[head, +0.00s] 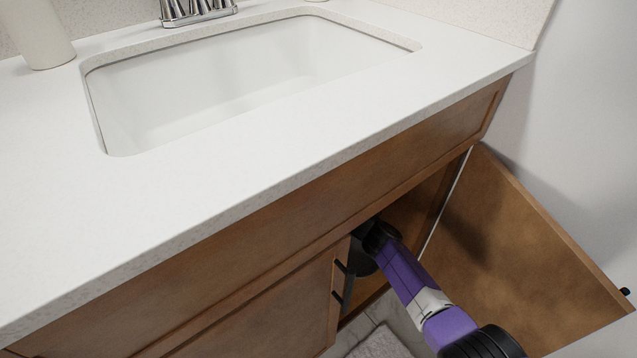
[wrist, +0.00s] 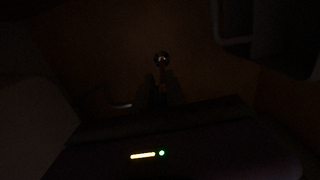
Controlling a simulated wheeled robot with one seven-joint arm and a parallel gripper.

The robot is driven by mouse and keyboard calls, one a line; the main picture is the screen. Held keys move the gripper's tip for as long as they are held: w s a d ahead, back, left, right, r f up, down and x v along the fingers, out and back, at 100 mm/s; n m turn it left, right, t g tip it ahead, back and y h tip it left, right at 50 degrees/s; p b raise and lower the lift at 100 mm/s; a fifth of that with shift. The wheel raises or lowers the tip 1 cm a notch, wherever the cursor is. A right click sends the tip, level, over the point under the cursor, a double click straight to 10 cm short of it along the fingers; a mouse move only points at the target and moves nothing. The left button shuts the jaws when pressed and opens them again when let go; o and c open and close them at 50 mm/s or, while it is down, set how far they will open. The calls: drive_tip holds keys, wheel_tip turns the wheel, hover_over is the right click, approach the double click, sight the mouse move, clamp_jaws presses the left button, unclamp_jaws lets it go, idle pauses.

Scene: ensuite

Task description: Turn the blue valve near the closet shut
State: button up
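My arm reaches through the open right side of the wooden vanity cabinet (head: 200,262), under the sink, so the head view does not show my fingertips. The wrist view is very dark. In it, my gripper (wrist: 160,82) shows only as a dim shape pointing at the cabinet's inside. A small shiny round metal piece (wrist: 162,58) sits just beyond the fingertips; I cannot tell whether they touch it. No blue colour shows, so I cannot make out the blue valve or how it is turned. Whether the fingers are open or shut is too dark to see.
The right cabinet door (head: 530,260) stands wide open beside my arm. The closed left door (head: 240,315) and the countertop edge lie close by. A sink (head: 240,80) is set in the white countertop (head: 110,225). Dim pale shapes flank the wrist view.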

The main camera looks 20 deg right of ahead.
drive_tip(key=o, duration=0.4)
drive_tip(key=shift+c, duration=0.2)
drive_tip(key=p+v, duration=0.4)
drive_tip(key=v, duration=0.3)
drive_tip(key=shift+s+d+p, duration=0.15)
drive_tip(key=shift+s+p, duration=0.2)
